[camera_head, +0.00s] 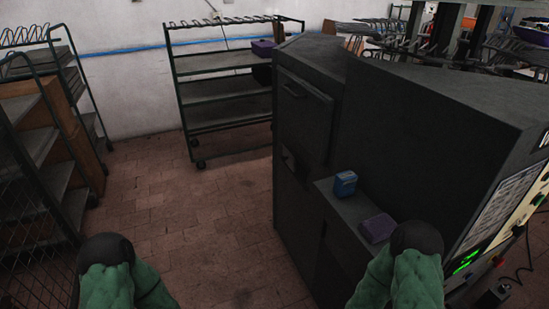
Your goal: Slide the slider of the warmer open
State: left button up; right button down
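The large dark grey machine that looks like the warmer (309,58) stands right of centre in the head view. Its left-facing side has an upper panel with a small bar handle (293,91). Lower on that side is a dark recess with a small fitting (288,158). I cannot tell which of these is the slider, or whether it is open. My two green arms with black round joints show at the bottom left and bottom right, apart from that panel. Neither gripper can be seen.
A low ledge (330,190) on the machine bears a blue box (345,183) and a purple box (377,228). A wheeled rack (222,88) stands behind at the wall; more shelving (35,145) stands left. The brick floor (200,225) between is clear.

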aim_at(287, 157)
jog(key=i+j, duration=0.25)
jog(key=i, duration=0.15)
jog(key=i+j, duration=0.3)
jog(key=i, duration=0.15)
jog(key=i+j, duration=0.25)
jog(key=i, duration=0.15)
